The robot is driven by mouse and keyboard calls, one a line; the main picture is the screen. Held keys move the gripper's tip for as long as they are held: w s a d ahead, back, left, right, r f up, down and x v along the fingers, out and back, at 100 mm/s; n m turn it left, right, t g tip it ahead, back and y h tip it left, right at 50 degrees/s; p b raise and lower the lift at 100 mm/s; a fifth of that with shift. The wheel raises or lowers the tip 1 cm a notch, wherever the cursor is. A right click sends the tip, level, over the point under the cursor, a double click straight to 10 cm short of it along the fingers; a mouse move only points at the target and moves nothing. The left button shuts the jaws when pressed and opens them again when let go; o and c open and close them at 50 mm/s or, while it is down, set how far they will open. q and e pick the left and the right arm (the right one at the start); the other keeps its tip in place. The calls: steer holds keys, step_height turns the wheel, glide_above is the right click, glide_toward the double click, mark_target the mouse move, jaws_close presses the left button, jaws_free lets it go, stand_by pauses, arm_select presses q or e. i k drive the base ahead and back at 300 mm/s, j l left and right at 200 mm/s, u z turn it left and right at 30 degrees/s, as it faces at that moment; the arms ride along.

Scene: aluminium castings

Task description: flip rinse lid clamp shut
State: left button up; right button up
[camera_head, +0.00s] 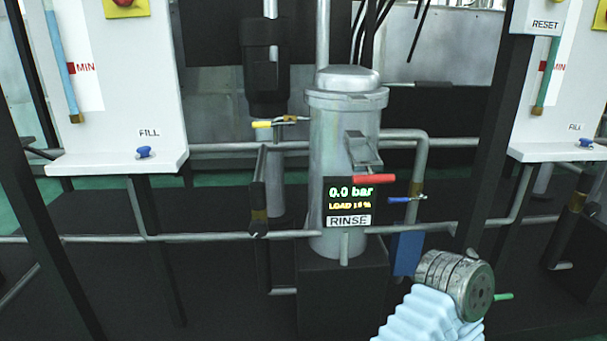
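The rinse vessel (325,135) is an upright grey metal cylinder in the middle, above a RINSE label (348,221). Its round lid (347,79) sits level on top, its rim resting on the body. The clamp (364,149) is a grey metal bracket on the vessel's front right side, below the lid rim. Its red handle (374,179) sticks out about level, to the right. Whether the clamp is latched is hard to tell. A light blue sleeve and a grey metal joint, seemingly of my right arm, show at the lower right, clear of the clamp. No gripper fingers show.
A black display (350,195) reads 0.0 bar on the vessel's front. A yellow valve handle (262,125) is left and a blue one (398,200) right. Pipes cross both sides. White FILL panels (120,166) stand left and right, with dark posts (497,130) in front.

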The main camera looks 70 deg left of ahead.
mark_target(370, 167)
steer(key=u, duration=1.85)
steer(key=k+j, duration=0.05)
